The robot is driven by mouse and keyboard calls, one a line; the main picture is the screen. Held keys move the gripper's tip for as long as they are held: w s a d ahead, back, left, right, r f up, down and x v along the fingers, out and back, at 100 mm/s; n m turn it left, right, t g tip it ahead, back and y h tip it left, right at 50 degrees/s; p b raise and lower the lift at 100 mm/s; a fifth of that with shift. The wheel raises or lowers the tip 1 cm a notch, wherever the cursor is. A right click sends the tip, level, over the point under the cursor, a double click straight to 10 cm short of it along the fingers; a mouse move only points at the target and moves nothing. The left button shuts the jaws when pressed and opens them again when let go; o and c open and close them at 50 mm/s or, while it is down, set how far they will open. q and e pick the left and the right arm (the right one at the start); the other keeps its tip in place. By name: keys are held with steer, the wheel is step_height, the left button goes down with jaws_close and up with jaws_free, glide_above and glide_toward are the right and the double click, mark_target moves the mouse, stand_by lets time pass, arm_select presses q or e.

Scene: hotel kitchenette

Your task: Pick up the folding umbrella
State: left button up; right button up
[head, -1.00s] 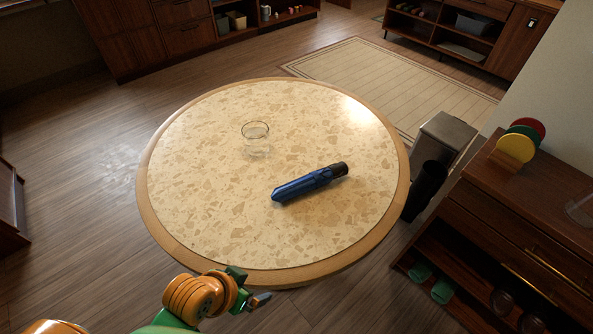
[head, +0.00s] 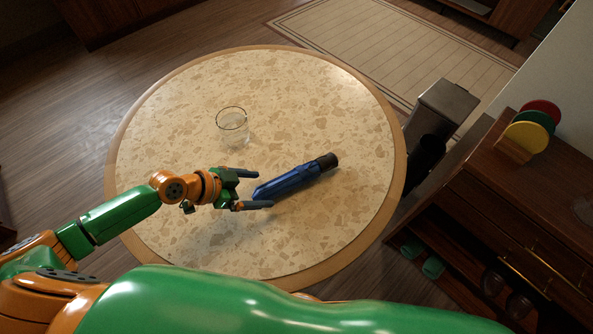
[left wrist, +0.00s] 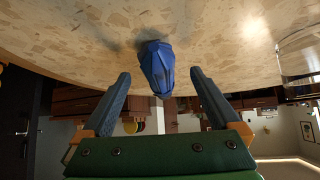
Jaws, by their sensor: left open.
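The folding umbrella (head: 291,180) is blue with a dark handle. It lies on the round table (head: 180,95), its blue end towards my left gripper and its handle towards the right. My left gripper (head: 262,189) is open and empty over the table, its fingertips close to the umbrella's blue end. In the left wrist view, the umbrella (left wrist: 157,69) shows end-on beyond and between the two spread fingers (left wrist: 160,82). I cannot tell whether either finger touches it. My right gripper is not in view.
A clear glass (head: 232,126) stands on the table behind my left gripper. A grey bin (head: 445,103) and a wooden cabinet (head: 520,205) with coloured discs on top stand to the right. The table's far and right parts are clear.

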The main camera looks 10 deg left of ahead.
mark_target(266, 187)
arm_select(q)
steer(key=x, duration=0.4)
steer(key=shift+w+d, duration=0.2)
steer(key=shift+d, duration=0.15)
steer(key=shift+r, duration=0.15)
jaws_close()
